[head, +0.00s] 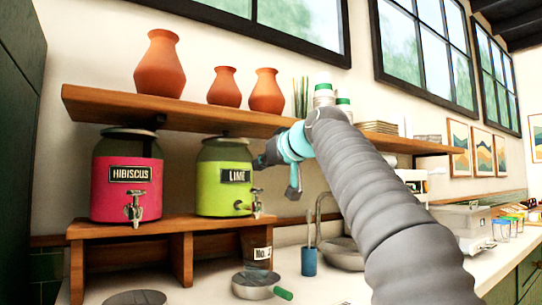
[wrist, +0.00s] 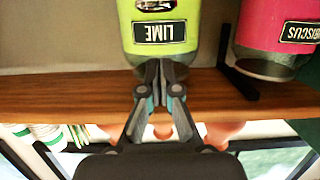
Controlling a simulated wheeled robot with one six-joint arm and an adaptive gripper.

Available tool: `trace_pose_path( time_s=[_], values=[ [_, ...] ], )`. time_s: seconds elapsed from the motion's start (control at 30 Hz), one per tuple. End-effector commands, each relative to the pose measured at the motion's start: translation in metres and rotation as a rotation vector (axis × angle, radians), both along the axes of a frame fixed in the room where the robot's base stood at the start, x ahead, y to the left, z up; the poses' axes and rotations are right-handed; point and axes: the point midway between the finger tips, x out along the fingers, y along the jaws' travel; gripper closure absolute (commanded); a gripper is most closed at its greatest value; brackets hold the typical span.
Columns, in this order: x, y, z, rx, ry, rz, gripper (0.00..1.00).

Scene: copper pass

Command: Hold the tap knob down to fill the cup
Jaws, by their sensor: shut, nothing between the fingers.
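The lime dispenser (head: 222,150) is a bright green drum with a dark LIME label and a metal tap (head: 246,206) low on its right front. The hibiscus dispenser (head: 125,205) is pink, with its own tap (head: 137,210), to the left. A dark see-through cup (head: 257,243) with a "No." label stands below the lime tap; its contents cannot be made out. My gripper (head: 259,162) is shut and empty, above the lime tap, at the drum's upper right.
Both dispensers stand on a wooden riser (head: 160,226). A wooden shelf (head: 215,117) with terracotta vases (head: 160,65) runs above. A metal pan with a green handle (head: 252,281) lies in front of the cup. A blue holder (head: 309,261) and a sink tap are to the right.

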Motion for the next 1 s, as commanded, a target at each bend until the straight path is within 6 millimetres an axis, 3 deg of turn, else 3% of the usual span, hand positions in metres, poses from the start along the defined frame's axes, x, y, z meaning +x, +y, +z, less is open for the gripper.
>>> trace_pose_path(
  time_s=[0.5, 1.0],
  values=[
    [-0.001, -0.001, -0.037, -0.001, 0.001, 0.000, 1.00],
    [-0.001, -0.001, -0.044, 0.000, 0.001, 0.000, 1.00]
  ],
)
